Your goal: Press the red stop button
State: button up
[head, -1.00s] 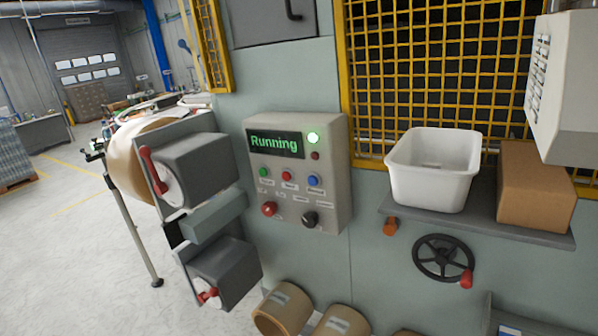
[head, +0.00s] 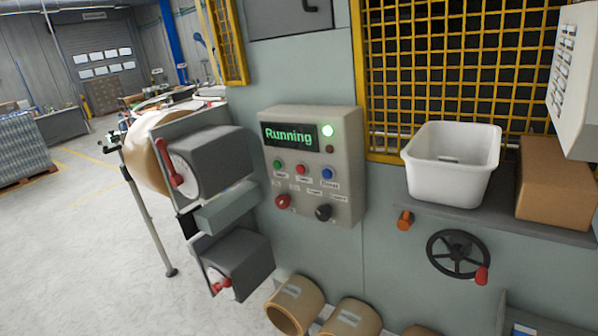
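The control box (head: 346,180) is mounted on the grey-green machine panel, near the middle of the view. Below the screen is a row with a green button (head: 277,163), a red button (head: 300,169) and a blue button (head: 327,174). A larger red knob (head: 283,201) and a black knob (head: 323,212) sit lower down. The small labels are too blurred to read, so I cannot tell which red control is marked stop. My gripper is not in view.
Left of the box, grey roller units with red handles (head: 176,180) stick out. A shelf (head: 480,222) on the right holds a white bin (head: 450,185) and a cardboard box (head: 556,182). A handwheel (head: 457,255) and cardboard rolls (head: 295,304) are below. Open floor (head: 85,250) lies left.

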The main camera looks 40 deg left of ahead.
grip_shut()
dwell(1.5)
